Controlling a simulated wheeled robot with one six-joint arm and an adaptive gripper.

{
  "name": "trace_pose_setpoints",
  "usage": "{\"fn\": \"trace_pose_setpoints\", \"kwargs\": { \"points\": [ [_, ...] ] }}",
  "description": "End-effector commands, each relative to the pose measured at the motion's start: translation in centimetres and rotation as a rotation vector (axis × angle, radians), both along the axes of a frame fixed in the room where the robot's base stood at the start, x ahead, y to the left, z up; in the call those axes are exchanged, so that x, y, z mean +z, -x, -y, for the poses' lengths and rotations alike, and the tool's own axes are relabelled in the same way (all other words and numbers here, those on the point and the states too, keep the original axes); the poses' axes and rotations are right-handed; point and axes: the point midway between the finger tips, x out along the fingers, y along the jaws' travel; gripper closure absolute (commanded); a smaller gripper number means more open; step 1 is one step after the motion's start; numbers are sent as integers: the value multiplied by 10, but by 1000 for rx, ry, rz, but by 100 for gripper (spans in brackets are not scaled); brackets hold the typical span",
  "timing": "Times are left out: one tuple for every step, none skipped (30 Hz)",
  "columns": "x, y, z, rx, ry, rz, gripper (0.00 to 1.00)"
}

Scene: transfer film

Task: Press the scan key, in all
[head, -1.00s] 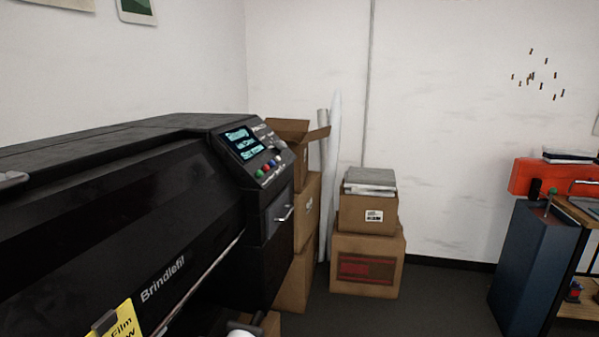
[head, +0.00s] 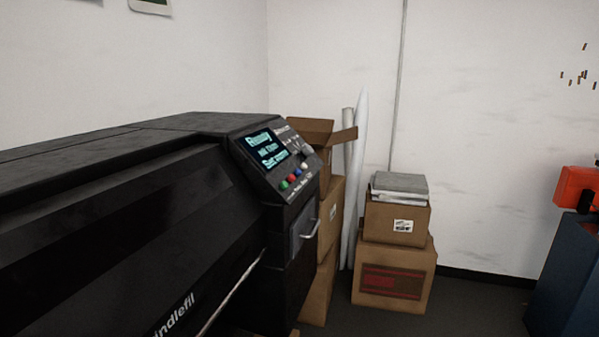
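A large black printer (head: 150,215) fills the left of the head view. Its control panel (head: 255,170) sits at the right end, tilted up toward me. The panel has a lit screen (head: 266,148) with a few lines of text, too small to read surely. A round pale knob (head: 307,151) and small keys lie at the panel's right side. The key labels are too small to read, so I cannot tell which is the scan key. My gripper is not in view.
Stacked cardboard boxes (head: 394,272) with papers on top stand against the back wall. More boxes (head: 325,215) and white rolls (head: 357,190) stand right behind the printer. A dark blue cabinet (head: 568,275) is at the right edge. Floor between them is clear.

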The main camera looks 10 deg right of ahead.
Motion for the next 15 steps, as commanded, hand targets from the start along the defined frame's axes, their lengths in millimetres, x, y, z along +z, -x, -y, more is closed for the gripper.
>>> {"fn": "trace_pose_setpoints", "kwargs": {
  "points": [
    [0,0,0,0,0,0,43],
    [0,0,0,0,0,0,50],
    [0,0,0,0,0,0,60],
    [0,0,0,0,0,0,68],
    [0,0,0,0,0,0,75],
    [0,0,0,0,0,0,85],
    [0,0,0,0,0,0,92],
    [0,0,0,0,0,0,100],
    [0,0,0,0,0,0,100],
    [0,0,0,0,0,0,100],
    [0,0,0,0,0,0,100],
    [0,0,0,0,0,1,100],
    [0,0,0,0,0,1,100],
    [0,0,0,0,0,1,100],
    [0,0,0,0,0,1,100]
  ]
}}
